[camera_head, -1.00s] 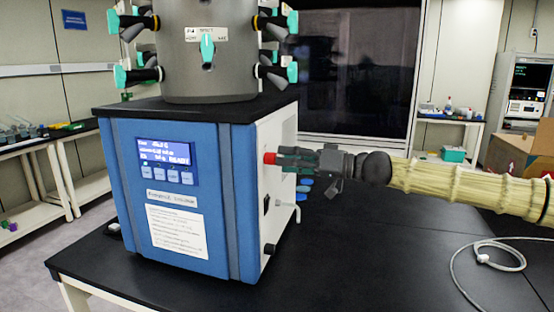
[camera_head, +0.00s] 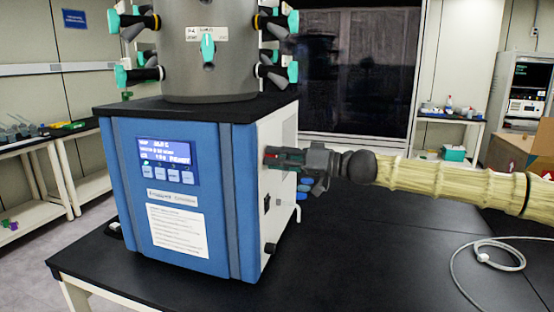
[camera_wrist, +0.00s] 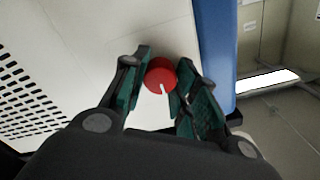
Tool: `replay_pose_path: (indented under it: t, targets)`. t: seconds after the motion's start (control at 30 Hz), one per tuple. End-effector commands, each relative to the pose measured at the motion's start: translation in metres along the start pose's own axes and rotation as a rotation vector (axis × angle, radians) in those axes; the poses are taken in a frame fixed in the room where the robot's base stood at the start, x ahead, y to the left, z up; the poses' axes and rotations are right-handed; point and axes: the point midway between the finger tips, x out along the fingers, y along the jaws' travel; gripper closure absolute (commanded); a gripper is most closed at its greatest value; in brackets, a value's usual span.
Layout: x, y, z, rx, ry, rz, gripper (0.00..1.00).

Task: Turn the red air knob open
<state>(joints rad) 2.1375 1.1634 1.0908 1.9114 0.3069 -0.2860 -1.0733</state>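The red air knob (camera_wrist: 160,75) is a round red cap with a white mark on its face, on the pale side panel of the blue freeze dryer (camera_head: 170,215). In the wrist view the mark points toward the lower right. My gripper (camera_wrist: 163,68) has its two fingers on either side of the knob, very close to it. I cannot tell whether both fingers press on it. In the head view my gripper (camera_head: 270,158) is at the side panel and hides most of the knob.
Blue-capped parts (camera_head: 303,190) stick out from the panel just below my gripper. A dark grey chamber with green-handled valves (camera_head: 207,45) stands on top. A white cable (camera_head: 485,258) lies on the black table (camera_head: 370,265) at right. The table front is clear.

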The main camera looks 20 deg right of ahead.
Motion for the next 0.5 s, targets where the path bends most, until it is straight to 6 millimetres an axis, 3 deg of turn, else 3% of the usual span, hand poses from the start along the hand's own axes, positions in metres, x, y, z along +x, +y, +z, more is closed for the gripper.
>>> replay_pose_path:
  t: [0.5]
  targets:
    - [-0.0004, 0.0016, 0.0008, 0.118, 0.001, 0.001, 0.95]
